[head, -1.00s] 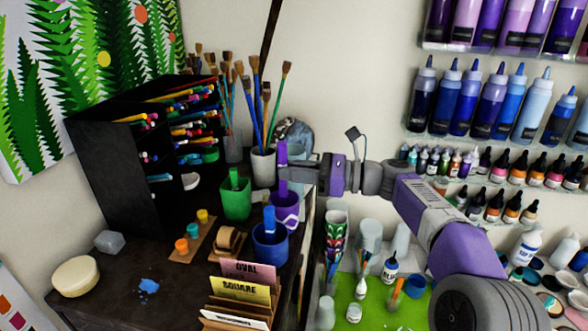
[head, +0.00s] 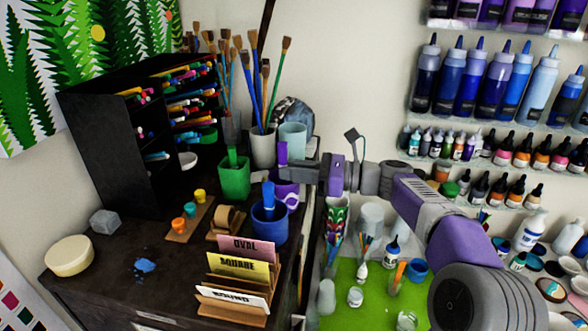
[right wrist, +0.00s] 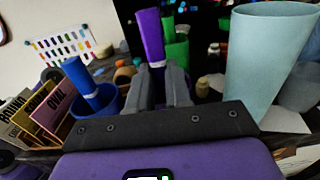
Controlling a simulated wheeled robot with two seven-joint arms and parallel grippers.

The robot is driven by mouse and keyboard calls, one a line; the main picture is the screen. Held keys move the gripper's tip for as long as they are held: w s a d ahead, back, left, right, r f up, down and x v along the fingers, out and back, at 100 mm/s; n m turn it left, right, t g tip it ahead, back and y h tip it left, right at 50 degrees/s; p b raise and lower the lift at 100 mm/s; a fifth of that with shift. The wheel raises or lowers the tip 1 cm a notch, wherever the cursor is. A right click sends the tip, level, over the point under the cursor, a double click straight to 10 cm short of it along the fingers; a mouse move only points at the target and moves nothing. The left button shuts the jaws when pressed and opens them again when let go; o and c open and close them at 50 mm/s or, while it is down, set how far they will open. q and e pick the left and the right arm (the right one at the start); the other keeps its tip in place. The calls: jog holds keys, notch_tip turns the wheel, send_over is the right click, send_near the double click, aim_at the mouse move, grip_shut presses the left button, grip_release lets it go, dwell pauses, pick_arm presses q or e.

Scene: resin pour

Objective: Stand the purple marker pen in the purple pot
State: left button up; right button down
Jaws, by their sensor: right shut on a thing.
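The purple marker pen (head: 282,152) stands upright between the fingers of my right gripper (head: 297,173), which is shut on it. Its upper part also shows in the right wrist view (right wrist: 150,35), rising behind the fingers (right wrist: 160,85). The purple pot (head: 284,192) is on the dark desk right below the gripper, and the fingers are at the level of its rim. The pen's lower end is hidden by the fingers and the pot; it seems to be inside the pot, but I cannot tell whether it touches the bottom. My left gripper is not in view.
A green pot with a green pen (head: 234,178) and a blue pot with a blue pen (head: 269,222) stand close by. A pale cup (head: 292,138) and a brush pot (head: 263,148) are behind. A card holder (head: 238,290) is in front.

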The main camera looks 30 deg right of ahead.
jog(key=c, duration=1)
grip_release()
jog(key=v, duration=0.7)
jog(key=shift+s+d, duration=0.2)
jog(key=shift+d, duration=0.05)
